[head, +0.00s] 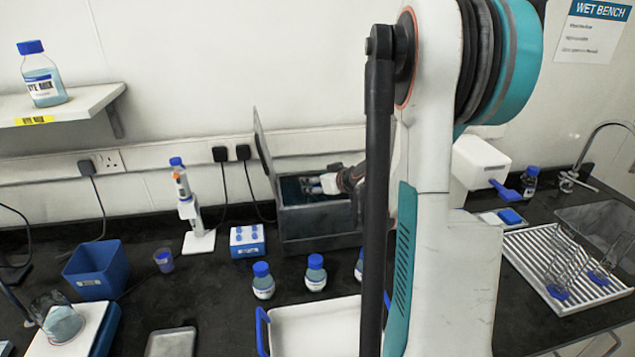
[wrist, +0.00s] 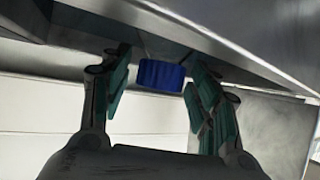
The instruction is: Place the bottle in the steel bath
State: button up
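The steel bath (head: 320,222) is a grey metal box against the back wall, with its lid (head: 264,150) raised on the left. My gripper (head: 314,185) reaches into the bath's open top from the right. In the wrist view, a blue bottle cap (wrist: 161,76) sits between the two fingers of my gripper (wrist: 160,80). The fingers stand apart with a narrow gap on each side of the cap. The bottle's body is hidden, so I cannot tell what it rests on. Grey metal surfaces show around the cap.
Blue-capped bottles (head: 263,281) (head: 315,273) stand in front of the bath, another partly behind my arm. A white tray (head: 318,328) lies nearer. A blue rack (head: 247,241), pipette stand (head: 198,240) and blue bin (head: 93,270) are left. A drain rack (head: 570,262) is right.

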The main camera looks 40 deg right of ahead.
jog(key=shift+r, duration=0.15)
jog(key=p+v, duration=0.2)
jog(key=v, duration=1)
jog(key=shift+a, duration=0.15)
